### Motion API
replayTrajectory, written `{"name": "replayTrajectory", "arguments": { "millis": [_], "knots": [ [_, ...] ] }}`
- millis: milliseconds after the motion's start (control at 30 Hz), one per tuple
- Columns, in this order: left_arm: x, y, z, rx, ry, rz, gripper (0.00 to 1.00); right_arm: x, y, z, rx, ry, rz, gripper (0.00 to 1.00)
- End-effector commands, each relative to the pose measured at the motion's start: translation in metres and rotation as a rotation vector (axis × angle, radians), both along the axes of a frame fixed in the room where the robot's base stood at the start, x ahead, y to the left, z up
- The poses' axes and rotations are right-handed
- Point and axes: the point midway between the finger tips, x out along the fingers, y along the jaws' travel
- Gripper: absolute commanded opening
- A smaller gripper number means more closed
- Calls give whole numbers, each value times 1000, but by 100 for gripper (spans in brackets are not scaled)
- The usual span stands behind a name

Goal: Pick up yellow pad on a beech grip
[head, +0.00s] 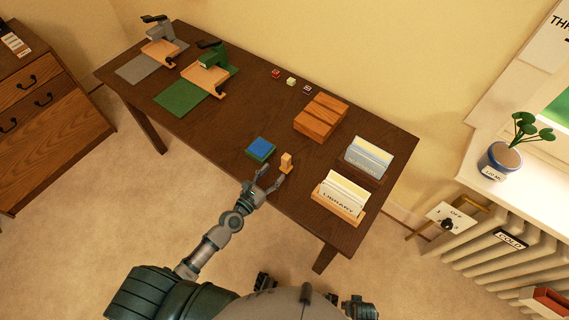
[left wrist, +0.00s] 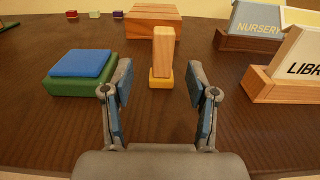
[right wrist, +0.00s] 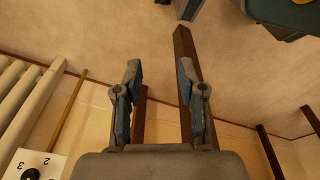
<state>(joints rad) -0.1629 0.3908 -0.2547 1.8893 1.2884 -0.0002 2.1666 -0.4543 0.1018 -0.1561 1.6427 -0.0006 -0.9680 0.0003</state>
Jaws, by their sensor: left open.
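The yellow pad (left wrist: 160,79) lies flat on the desk under an upright beech grip (left wrist: 163,50), between the fingers' lines in the left wrist view. In the head view the beech grip (head: 286,160) stands near the desk's front edge. My left gripper (head: 268,180) is open and empty, just short of the grip, with its fingers (left wrist: 160,90) on either side of it in the wrist view. My right gripper (right wrist: 160,85) appears open and empty, away from the desktop, with floor and desk legs beyond it.
A green box with a blue top (head: 261,148) sits just left of the grip. A wooden block (head: 320,115) stands behind. The LIBRARY card tray (head: 338,203) and another card tray (head: 366,160) stand to the right. Several small blocks and two stamping presses (head: 211,62) are farther back.

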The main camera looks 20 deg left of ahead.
Motion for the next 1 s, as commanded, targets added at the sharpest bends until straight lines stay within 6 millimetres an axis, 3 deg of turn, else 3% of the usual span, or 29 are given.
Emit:
{"name": "replayTrajectory", "arguments": {
  "millis": [600,867,1000],
  "knots": [
    [69,-25,2,1,0,-1,58,-10,-2,-18,-1,7,3,40],
    [71,-26,1,1,2,-1,58,-10,-2,-18,-2,7,2,40],
    [71,-26,1,2,2,-1,23,-10,-2,-18,-2,7,2,40]
  ]
}}
